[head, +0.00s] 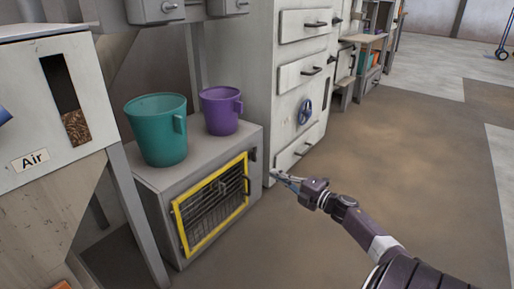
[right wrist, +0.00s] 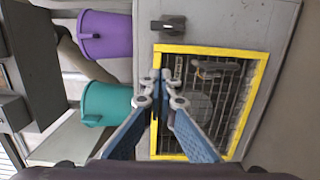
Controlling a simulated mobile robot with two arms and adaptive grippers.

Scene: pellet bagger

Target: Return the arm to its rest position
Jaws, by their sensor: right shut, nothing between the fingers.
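My right gripper (head: 283,178) reaches in from the lower right in the head view and is shut with nothing in it. Its fingertips are in front of the right side of a grey cabinet with a yellow-framed wire grille (head: 212,200). In the right wrist view the closed fingers (right wrist: 160,88) overlap the left part of the yellow frame (right wrist: 254,95). I cannot tell whether they touch it. My left gripper is not in view.
Floor (head: 430,150) at right is open.

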